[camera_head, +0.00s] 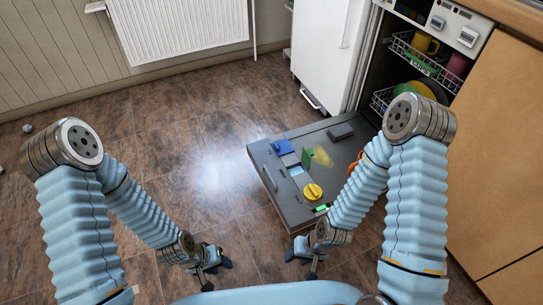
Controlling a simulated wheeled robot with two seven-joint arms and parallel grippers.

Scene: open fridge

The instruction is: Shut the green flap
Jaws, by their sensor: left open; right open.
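The green flap (307,157) is a small upright piece on the lowered grey door (268,185) of an open appliance. It appears to stand raised beside a light-blue recess (297,171). A blue piece (282,147) and a yellow knob (313,192) are near it on the same door. My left gripper (216,272) is open and empty over the floor, left of and nearer than the door. My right gripper (301,265) is open and empty, just nearer than the door's front edge. Neither gripper touches the flap.
Racks with cups and plates (425,62) show inside the appliance at upper right. A dark block (340,132) lies on the door. A white fridge door (325,45) stands behind, and a wooden cabinet (500,150) is at right. Tiled floor (200,110) left of the door is clear.

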